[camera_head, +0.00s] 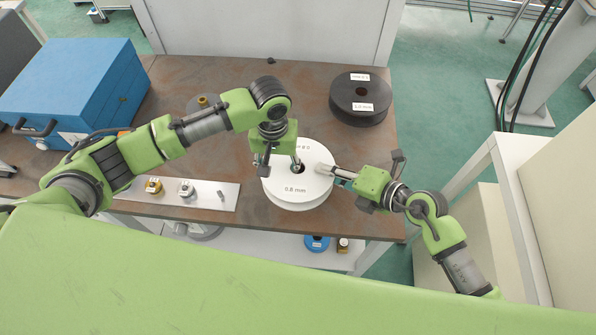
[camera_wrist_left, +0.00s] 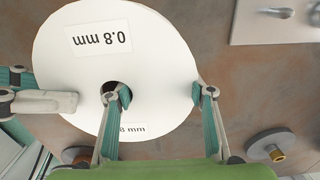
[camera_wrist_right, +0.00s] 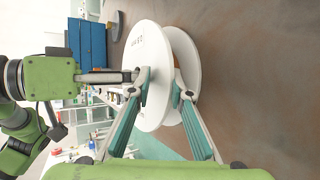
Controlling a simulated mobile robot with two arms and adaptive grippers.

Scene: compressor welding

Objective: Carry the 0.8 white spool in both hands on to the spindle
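The white 0.8 mm spool (camera_head: 299,200) lies flat, label up, near the table's front edge; I cannot tell whether it touches the tabletop. My left gripper (camera_head: 281,168) is over it from above. In the left wrist view (camera_wrist_left: 160,96) one finger is in the spool's centre hole and the other is against its outer rim, so it is shut on the spool. My right gripper (camera_head: 333,173) is at the spool's right edge. In the right wrist view (camera_wrist_right: 164,90) its fingers straddle the upper flange. A round grey base with a brass hub, perhaps the spindle, shows in the left wrist view (camera_wrist_left: 272,147).
A black 1.0 mm spool (camera_head: 358,113) stands at the table's back right. A metal plate (camera_head: 205,196) with small fittings lies left of the white spool. A blue box (camera_head: 75,90) stands at the far left. Bare tabletop (camera_head: 330,150) shows between the two spools.

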